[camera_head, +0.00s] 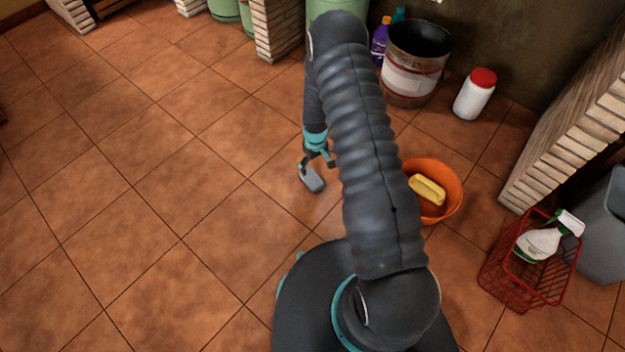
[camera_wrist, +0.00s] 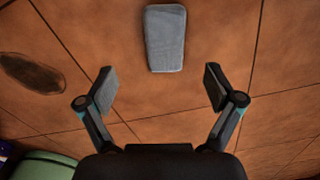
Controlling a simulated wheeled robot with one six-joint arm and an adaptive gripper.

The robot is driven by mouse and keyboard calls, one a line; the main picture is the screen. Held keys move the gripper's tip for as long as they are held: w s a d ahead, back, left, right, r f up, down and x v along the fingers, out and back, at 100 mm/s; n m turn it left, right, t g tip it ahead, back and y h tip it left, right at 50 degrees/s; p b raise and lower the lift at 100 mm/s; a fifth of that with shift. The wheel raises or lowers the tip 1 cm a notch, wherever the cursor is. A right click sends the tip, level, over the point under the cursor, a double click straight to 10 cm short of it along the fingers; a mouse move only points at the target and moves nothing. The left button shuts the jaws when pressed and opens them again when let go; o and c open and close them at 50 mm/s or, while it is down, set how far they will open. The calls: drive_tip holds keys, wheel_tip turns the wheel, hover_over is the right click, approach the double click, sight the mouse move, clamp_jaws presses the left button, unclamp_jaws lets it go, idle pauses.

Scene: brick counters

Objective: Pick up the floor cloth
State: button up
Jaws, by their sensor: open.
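The floor cloth looks like a small grey rounded block (camera_head: 312,180) lying on the tiled floor, just below my gripper in the head view. In the wrist view the grey cloth (camera_wrist: 165,38) lies at the top middle, beyond the fingertips and between their lines. My gripper (camera_wrist: 160,88) is open and empty, with its fingers wide apart. In the head view my gripper (camera_head: 317,160) is small and partly hidden by my arm. I cannot tell its exact height above the floor.
An orange bowl (camera_head: 449,207) with a yellow sponge (camera_head: 427,190) stands right of my arm. A red basket (camera_head: 512,292) with a spray bottle (camera_head: 540,243), a white jar (camera_head: 475,95) and a bucket (camera_head: 412,82) stand further right and back. The floor at left is clear.

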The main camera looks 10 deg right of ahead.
sight(312, 177)
wheel_tip(312, 177, down, 3)
drive_tip(key=shift+f, duration=0.2)
drive_tip(key=shift+w+a+f, duration=0.1)
drive_tip(key=shift+a+f, duration=0.15)
drive_tip(key=shift+f, duration=1.05)
drive_tip(key=shift+w+a+f, duration=0.1)
drive_tip(key=shift+a+f, duration=0.1)
drive_tip(key=shift+f, duration=1.05)
drive_tip(key=c, duration=1.2)
